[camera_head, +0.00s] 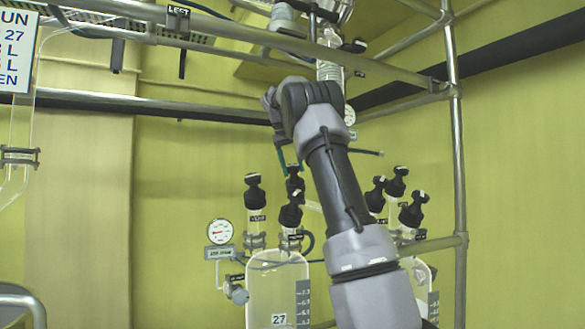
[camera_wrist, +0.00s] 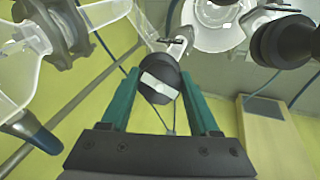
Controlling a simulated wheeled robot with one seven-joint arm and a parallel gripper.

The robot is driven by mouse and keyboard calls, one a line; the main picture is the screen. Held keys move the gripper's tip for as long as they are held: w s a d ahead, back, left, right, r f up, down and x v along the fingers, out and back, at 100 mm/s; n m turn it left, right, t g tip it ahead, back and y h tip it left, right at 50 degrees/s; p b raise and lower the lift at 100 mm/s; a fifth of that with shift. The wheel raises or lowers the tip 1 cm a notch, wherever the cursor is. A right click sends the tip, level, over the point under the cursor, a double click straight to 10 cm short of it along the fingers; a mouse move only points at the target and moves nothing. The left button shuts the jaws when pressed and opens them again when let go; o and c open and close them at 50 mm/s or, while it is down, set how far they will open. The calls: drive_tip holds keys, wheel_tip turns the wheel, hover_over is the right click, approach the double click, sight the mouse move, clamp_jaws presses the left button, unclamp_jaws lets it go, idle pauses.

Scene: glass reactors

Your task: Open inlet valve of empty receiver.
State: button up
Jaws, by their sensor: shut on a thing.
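My gripper (camera_head: 291,163) reaches down from above, its teal fingers at the rear black valve knob (camera_head: 294,184) over the left receiver. In the wrist view, my gripper (camera_wrist: 160,80) is shut on this knob (camera_wrist: 158,88), which has a white mark on top and sits between the fingers. The left glass receiver (camera_head: 262,285) carries a 27 label and a scale. It looks clear inside, with no liquid line that I can make out. The right receiver (camera_head: 424,275) is partly hidden behind my arm. Which way the valve is turned is not clear.
Several others (camera_head: 396,182) stand over the right receiver. A pressure gauge (camera_head: 220,231) is at the left. Steel rails (camera_head: 200,102) cross above, and a post (camera_head: 457,150) stands at the right.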

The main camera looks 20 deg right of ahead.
idle(0.5)
drive_tip(key=o, duration=1.4)
drive_tip(key=shift+v, duration=5.4)
